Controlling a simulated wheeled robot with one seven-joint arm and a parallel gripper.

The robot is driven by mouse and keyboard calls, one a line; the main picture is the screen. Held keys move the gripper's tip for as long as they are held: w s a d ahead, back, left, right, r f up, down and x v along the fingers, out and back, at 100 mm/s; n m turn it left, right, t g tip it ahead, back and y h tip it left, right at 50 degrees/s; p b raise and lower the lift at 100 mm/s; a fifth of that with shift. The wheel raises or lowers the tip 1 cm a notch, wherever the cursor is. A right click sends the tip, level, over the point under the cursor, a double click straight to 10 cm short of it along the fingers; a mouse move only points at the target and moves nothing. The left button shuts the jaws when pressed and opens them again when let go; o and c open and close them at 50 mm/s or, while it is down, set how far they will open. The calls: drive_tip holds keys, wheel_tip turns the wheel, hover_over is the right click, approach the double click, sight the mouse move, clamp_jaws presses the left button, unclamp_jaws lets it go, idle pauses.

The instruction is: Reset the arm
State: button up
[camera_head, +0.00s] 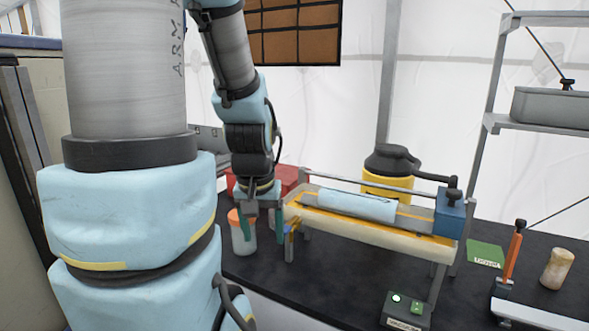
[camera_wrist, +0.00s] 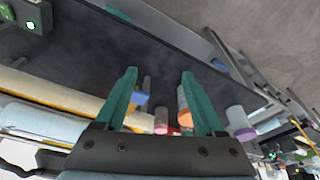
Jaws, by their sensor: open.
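My gripper (camera_head: 262,226) hangs over the black bench with its two green fingers pointing down. In the wrist view, the fingers of my gripper (camera_wrist: 160,76) are spread apart with nothing gripped between them. A clear jar with an orange lid (camera_head: 242,238) stands beside the left finger in the head view, partly covered by it. A slim grey piece with a blue and yellow top (camera_head: 289,243) is just right of the right finger. Whether the fingers touch either one cannot be told.
A raised padded rack (camera_head: 375,232) with a light blue roll (camera_head: 357,206) stands to the right. Behind are a yellow container with a black top (camera_head: 388,181) and a red box (camera_head: 285,177). A small box with a lit button (camera_head: 405,310) sits in front. Shelving stands at far right.

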wheel_tip(320, 180, down, 11)
drive_tip(key=s+g+b, duration=0.1)
drive_tip(key=s+b, duration=0.1)
drive_tip(key=b, duration=0.8)
drive_tip(key=shift+a, duration=0.15)
